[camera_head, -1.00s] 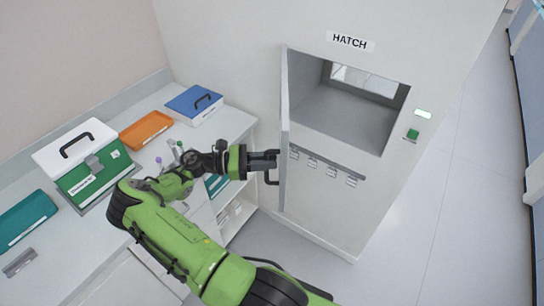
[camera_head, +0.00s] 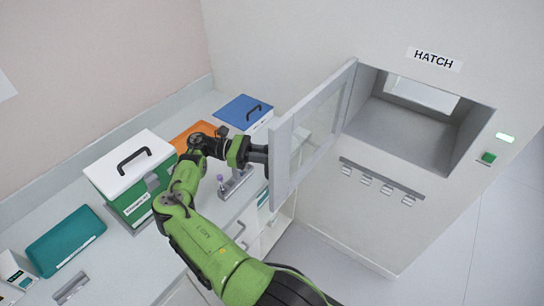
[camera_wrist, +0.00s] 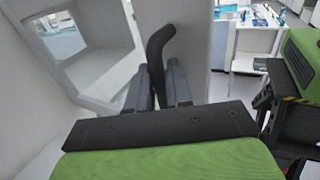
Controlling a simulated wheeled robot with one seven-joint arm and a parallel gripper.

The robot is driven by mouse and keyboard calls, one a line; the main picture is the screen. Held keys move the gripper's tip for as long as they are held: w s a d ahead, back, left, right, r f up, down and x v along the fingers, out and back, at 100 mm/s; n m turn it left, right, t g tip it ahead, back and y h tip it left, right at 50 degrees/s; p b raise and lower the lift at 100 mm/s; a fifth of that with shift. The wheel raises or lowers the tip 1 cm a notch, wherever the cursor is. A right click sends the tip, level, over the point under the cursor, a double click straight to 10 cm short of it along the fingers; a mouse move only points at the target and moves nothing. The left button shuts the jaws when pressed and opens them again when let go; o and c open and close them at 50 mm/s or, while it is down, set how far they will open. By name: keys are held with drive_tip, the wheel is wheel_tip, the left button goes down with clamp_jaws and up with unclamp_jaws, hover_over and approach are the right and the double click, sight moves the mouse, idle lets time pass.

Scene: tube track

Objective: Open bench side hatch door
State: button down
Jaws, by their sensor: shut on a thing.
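The hatch door (camera_head: 312,130), a pale framed panel with a window, stands swung wide open to the left of the hatch opening (camera_head: 405,125). My gripper (camera_wrist: 160,88) is shut on the black door handle (camera_wrist: 160,48), as the wrist view shows. In the head view my gripper (camera_head: 262,157) is at the door's outer left edge, and the fingertips and handle are hidden behind the door panel. The opening is clear, with a window at its back.
The bench at left holds a green box with white lid (camera_head: 132,175), a blue box (camera_head: 244,112), an orange tray (camera_head: 192,135) and a teal case (camera_head: 66,239). A hook rail (camera_head: 380,178) is below the opening. The floor (camera_head: 470,250) at right is clear.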

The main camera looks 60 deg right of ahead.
drive_tip(key=shift+w, duration=0.1)
idle(0.3)
drive_tip(key=c, duration=1.2)
unclamp_jaws()
drive_tip(key=b+v, duration=0.4)
drive_tip(key=v, duration=0.3)
drive_tip(key=shift+w, duration=0.2)
drive_tip(key=shift+a, duration=0.15)
